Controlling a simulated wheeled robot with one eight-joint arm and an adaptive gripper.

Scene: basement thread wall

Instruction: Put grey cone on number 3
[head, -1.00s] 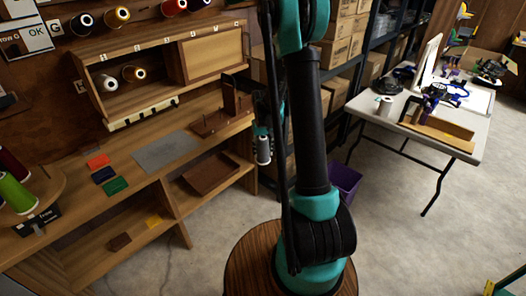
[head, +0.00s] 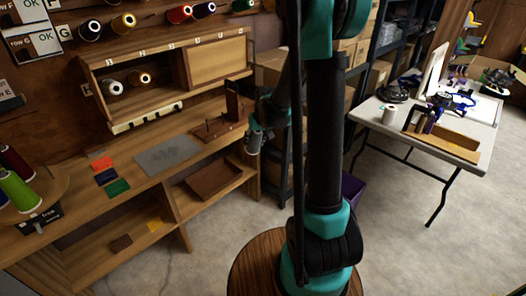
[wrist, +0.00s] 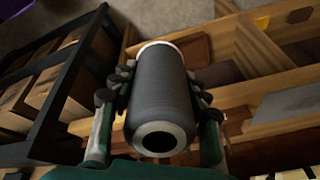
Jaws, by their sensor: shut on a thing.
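My gripper (head: 257,128) is shut on the grey cone (wrist: 159,100), a dark grey spool of thread with pale ends. In the wrist view, the fingers of my gripper (wrist: 158,105) clasp the cone from both sides, and its pale end with a dark hole faces the camera. In the head view, the cone (head: 253,145) hangs tilted below my gripper, in the air just right of the wooden bench. A pale label strip (head: 147,118) runs under the wall cubby (head: 135,108); I cannot read a number 3 on it.
The cubby holds two spools, with more on pegs above. On the bench (head: 75,195) lie coloured swatches, a grey mat (head: 168,155) and a wooden stand (head: 222,125). A brown tray (head: 214,180) sits below. Dark shelving with boxes stands behind my arm; a white table (head: 470,135) is at right.

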